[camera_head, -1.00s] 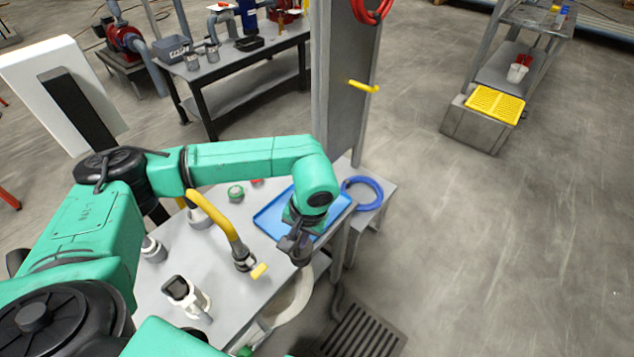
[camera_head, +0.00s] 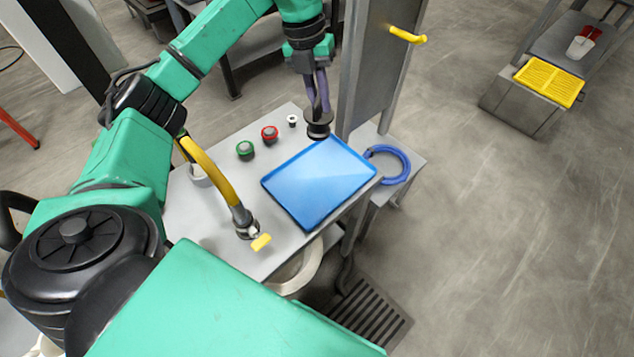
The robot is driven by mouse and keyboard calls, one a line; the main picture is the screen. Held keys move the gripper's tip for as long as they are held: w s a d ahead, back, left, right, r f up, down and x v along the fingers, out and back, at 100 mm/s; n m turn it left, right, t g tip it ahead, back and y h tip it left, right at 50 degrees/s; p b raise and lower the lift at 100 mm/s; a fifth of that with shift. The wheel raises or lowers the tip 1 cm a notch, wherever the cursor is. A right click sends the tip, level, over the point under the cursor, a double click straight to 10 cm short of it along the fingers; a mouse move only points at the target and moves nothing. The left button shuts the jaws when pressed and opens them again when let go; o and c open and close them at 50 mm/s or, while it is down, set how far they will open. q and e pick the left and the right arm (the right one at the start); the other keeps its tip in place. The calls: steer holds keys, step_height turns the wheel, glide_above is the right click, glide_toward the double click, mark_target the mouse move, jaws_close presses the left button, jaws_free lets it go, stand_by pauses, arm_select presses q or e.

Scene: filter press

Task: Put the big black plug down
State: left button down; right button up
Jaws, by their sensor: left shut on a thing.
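The big black plug (camera_head: 318,126) is a dark, round, flanged piece. My left gripper (camera_head: 319,108) is shut on it from above, with its long fingers pointing down. The plug is at the far edge of the blue tray (camera_head: 318,182), over or just behind its far corner. I cannot tell whether it touches the table. The tray lies empty on the grey table (camera_head: 205,238). My right gripper is not in view.
A green button (camera_head: 245,149), a red button (camera_head: 269,133) and a small white-and-black piece (camera_head: 292,120) stand left of the plug.

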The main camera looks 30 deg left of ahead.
arm_select(q)
steer(key=n, duration=0.2)
steer(key=a+n+b, duration=0.1)
steer(key=n, duration=0.1)
steer(key=w+a+r+n+t, duration=0.1)
steer(key=n, duration=0.2)
steer(key=shift+y, duration=0.3)
steer(key=n, duration=0.1)
steer(key=r+n, duration=0.1)
steer(key=n, duration=0.1)
steer(key=r+n+y+b, duration=0.1)
steer(key=shift+s+t, duration=0.25)
steer(key=shift+t, duration=0.15)
steer(key=shift+s+d+f+n, duration=0.1)
steer(key=shift+d+f+n, duration=0.05)
steer(key=shift+n, duration=0.35)
steer(key=s+x, duration=0.1)
steer(key=x, duration=0.5)
steer(key=s+a+x, duration=0.1)
steer(key=x, duration=0.5)
steer(key=s+a+x, duration=0.1)
steer(key=x, duration=0.6)
steer(key=shift+s+f, duration=0.3)
steer(key=shift+f, duration=0.2)
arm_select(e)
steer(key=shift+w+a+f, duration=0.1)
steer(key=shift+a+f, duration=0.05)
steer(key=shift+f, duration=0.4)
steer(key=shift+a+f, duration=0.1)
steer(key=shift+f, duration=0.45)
